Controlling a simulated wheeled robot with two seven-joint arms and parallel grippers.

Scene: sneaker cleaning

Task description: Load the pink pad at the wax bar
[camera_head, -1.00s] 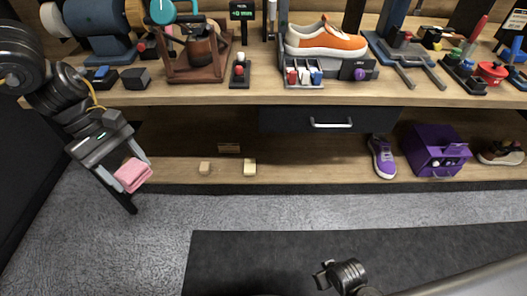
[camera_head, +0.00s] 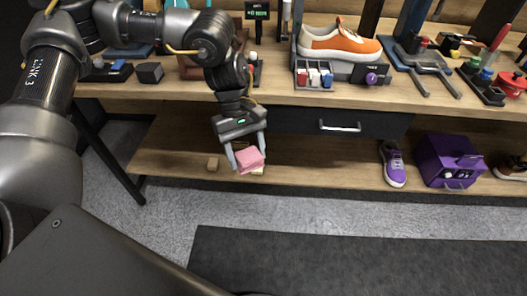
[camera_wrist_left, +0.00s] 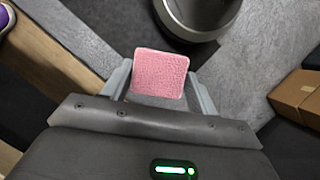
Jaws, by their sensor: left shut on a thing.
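My left gripper (camera_head: 247,153) is shut on the pink pad (camera_head: 250,160), a small textured block held between its two fingers. The pad also shows in the left wrist view (camera_wrist_left: 160,73), with a finger on each side. The gripper hangs in front of the lower shelf in the head view. A pale yellow block (camera_head: 258,171) is mostly hidden behind the pad. I cannot tell for sure which block is the wax bar, or whether the pad touches the pale one. My right gripper is out of view.
The lower shelf (camera_head: 320,178) has free room right of the pad, up to a purple sneaker (camera_head: 393,164) and a purple box (camera_head: 447,161). A drawer (camera_head: 340,122) is above. The upper bench holds an orange sneaker (camera_head: 338,43) and tools.

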